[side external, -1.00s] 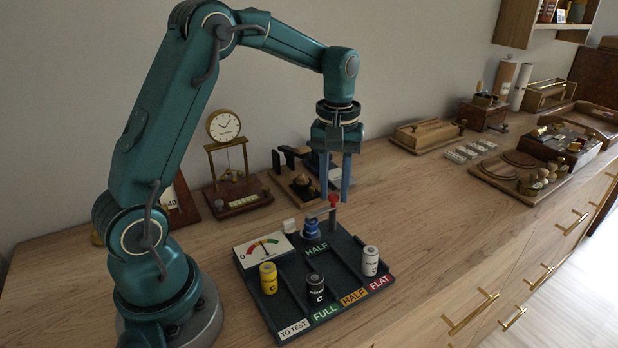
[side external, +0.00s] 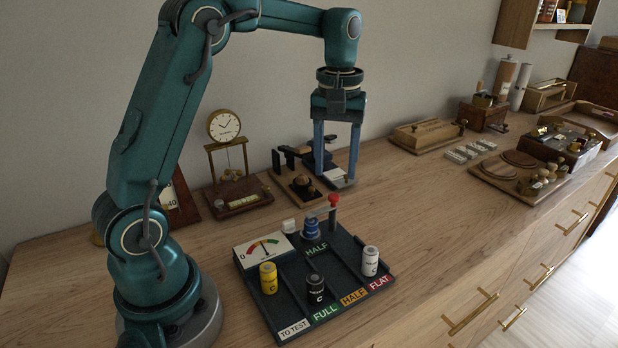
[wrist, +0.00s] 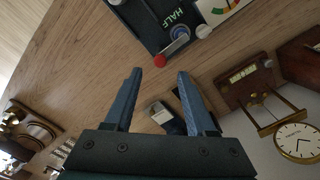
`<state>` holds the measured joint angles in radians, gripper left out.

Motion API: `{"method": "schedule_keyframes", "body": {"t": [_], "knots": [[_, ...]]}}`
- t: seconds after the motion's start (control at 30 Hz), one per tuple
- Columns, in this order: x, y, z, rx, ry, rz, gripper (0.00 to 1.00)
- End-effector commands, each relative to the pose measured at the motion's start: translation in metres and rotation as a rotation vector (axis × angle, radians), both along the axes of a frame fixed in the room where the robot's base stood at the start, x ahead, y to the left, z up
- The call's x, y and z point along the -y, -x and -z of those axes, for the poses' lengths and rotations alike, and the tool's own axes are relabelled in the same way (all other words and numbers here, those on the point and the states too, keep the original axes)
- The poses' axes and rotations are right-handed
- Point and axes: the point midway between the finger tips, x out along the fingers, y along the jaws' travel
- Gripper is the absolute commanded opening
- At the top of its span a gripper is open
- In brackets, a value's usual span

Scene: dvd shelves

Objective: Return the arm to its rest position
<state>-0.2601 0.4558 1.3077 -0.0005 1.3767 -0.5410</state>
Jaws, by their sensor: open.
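My gripper (side external: 337,151) hangs pointing down above the wooden top, behind the battery tester board. Its two blue fingers are apart with nothing between them; they also show apart in the wrist view (wrist: 158,76). The red knob (side external: 334,199) stands at the board's back edge.
A wooden lidded box (side external: 425,134) and several trays lie to the right. The top right of the board (side external: 440,215) is bare wood.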

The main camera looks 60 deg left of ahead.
Motion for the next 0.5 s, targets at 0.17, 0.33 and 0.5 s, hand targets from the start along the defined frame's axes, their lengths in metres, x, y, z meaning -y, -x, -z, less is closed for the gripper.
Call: {"method": "schedule_keyframes", "body": {"t": [0.17, 0.33, 0.5], "knots": [[0.0, 0.0, 0.0, 0.0, 0.0, 0.001, 0.56], [0.008, 0.0, -0.02, 0.058, -0.014, 0.025, 0.56], [0.03, 0.025, -0.054, 0.149, -0.035, 0.092, 0.56]]}}
